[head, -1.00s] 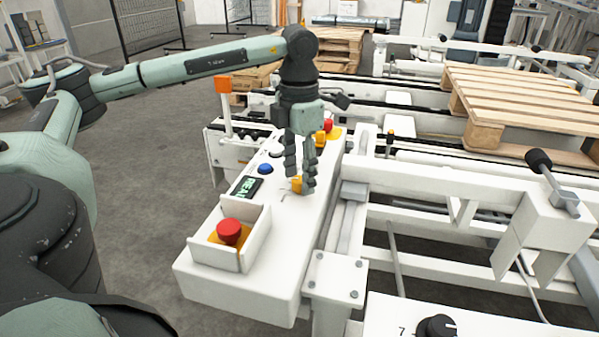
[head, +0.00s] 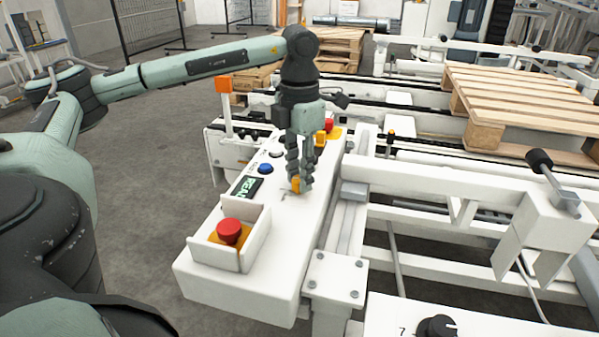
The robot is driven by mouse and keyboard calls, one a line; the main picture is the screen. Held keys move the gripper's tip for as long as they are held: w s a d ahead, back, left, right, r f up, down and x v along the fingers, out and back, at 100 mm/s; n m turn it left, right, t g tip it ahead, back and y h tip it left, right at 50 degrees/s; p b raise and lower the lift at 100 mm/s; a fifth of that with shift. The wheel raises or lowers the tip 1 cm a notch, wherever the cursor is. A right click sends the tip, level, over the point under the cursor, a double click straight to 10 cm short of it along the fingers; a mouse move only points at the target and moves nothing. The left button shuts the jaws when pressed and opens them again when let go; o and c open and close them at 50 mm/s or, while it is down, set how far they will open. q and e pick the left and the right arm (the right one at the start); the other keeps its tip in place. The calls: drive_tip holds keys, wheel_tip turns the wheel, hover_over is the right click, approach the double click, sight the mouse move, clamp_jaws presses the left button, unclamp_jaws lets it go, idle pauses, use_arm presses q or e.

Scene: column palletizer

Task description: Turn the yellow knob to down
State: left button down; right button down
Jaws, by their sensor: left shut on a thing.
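The yellow knob (head: 296,185) is on the top face of the white control panel (head: 262,280), right of the small green-lettered display (head: 247,187). My left gripper (head: 299,186) points down from above and is shut on the yellow knob. Its fingers hide part of the knob, so I cannot tell which way the knob points. My right gripper is not in view.
A red push button (head: 229,231) sits in a white guard at the panel's near end. A blue button (head: 265,168) lies left of the gripper. White conveyor frames and a wooden pallet (head: 525,100) fill the right side.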

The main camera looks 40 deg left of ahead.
use_arm(q)
drive_tip(key=n, duration=0.4)
drive_tip(key=shift+n, duration=2.1)
drive_tip(key=c, duration=1.2)
unclamp_jaws()
wheel_tip(320, 180, up, 12)
